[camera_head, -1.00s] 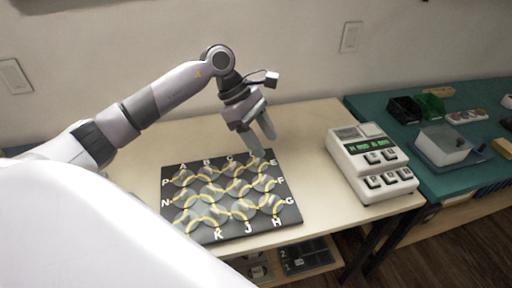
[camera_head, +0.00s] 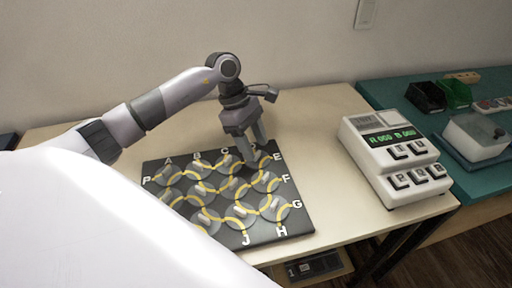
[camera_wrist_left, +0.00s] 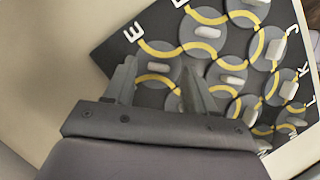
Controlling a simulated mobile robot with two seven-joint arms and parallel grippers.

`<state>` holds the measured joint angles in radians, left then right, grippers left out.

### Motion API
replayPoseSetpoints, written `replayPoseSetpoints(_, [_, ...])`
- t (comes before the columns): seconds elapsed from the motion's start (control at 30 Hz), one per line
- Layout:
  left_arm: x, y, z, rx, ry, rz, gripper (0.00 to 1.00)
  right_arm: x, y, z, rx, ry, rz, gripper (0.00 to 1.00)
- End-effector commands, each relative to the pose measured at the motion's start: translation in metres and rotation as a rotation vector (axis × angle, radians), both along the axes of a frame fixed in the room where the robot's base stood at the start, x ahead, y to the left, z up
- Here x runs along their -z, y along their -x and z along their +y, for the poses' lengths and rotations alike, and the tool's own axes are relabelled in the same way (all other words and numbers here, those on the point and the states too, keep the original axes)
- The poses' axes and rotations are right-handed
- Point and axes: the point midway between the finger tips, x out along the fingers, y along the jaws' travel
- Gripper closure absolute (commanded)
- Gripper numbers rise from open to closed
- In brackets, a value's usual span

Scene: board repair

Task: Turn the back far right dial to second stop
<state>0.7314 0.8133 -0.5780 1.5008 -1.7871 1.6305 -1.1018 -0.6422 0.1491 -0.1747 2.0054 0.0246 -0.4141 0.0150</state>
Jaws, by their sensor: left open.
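The dark board (camera_head: 296,222) lies on the table with rows of grey round dials, yellow arcs and white edge letters. The back far right dial (camera_head: 258,161), beside letter E, is partly hidden by my left gripper (camera_head: 256,156). My left gripper points down at it with open fingers. In the left wrist view the open fingers of my left gripper (camera_wrist_left: 158,68) lie on either side of this dial (camera_wrist_left: 163,68). My right gripper is not in view.
A white device (camera_head: 395,160) with a green display and several keys stands right of the board. A teal table (camera_head: 470,190) further right holds dark and green bins and a pale box (camera_head: 475,137). The table behind the board is clear.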

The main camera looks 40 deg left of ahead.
Motion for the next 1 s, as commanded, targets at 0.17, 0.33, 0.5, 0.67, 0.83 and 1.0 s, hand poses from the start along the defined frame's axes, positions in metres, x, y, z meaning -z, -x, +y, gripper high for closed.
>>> replayPoseSetpoints(0.17, [0.015,-0.001,-0.006,-0.001,0.001,0.000,0.45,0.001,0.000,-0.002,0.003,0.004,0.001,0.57])
replayPoseSetpoints(0.33, [0.018,-0.001,-0.007,-0.001,0.000,-0.001,0.45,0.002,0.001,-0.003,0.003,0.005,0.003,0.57])
replayPoseSetpoints(0.5, [0.018,-0.001,-0.007,-0.001,0.001,-0.001,0.58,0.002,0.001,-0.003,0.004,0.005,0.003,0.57])
replayPoseSetpoints(0.67, [0.018,-0.001,-0.007,-0.001,0.001,0.000,1.00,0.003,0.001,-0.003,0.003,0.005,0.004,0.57])
replayPoseSetpoints(0.83, [0.018,-0.001,-0.007,-0.005,0.000,0.000,1.00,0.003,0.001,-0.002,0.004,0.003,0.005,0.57])
replayPoseSetpoints(1.0, [0.018,0.000,-0.007,-0.042,-0.001,0.000,1.00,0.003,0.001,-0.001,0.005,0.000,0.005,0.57])
